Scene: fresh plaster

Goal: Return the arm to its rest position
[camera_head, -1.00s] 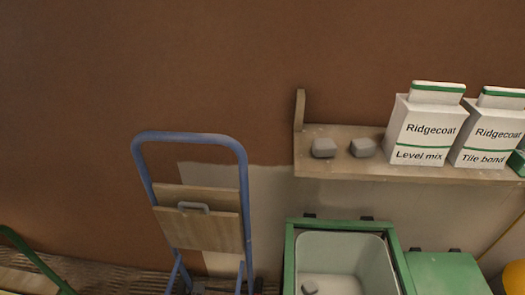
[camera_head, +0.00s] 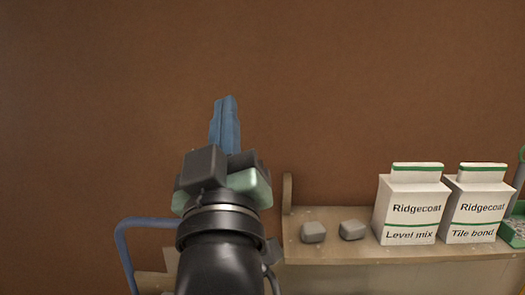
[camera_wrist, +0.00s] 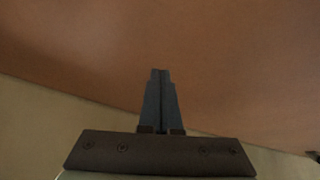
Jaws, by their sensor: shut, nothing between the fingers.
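My gripper (camera_head: 225,122) is raised in front of the brown wall, left of the shelf, with its blue fingers pointing up. The fingers are together and nothing is between them. In the wrist view my gripper (camera_wrist: 160,100) shows its two dark fingers closed side by side, with the brown wall and a paler band beyond. The black end of my arm fills the lower middle of the head view and hides part of the blue-framed hand truck (camera_head: 124,245).
The wooden shelf (camera_head: 340,250) on the right carries two grey blocks (camera_head: 314,232) (camera_head: 352,230), a Level mix box (camera_head: 410,208) and a Tile bond box (camera_head: 475,208). A green item (camera_head: 514,230) shows at the right edge. The upper wall (camera_head: 90,100) is bare.

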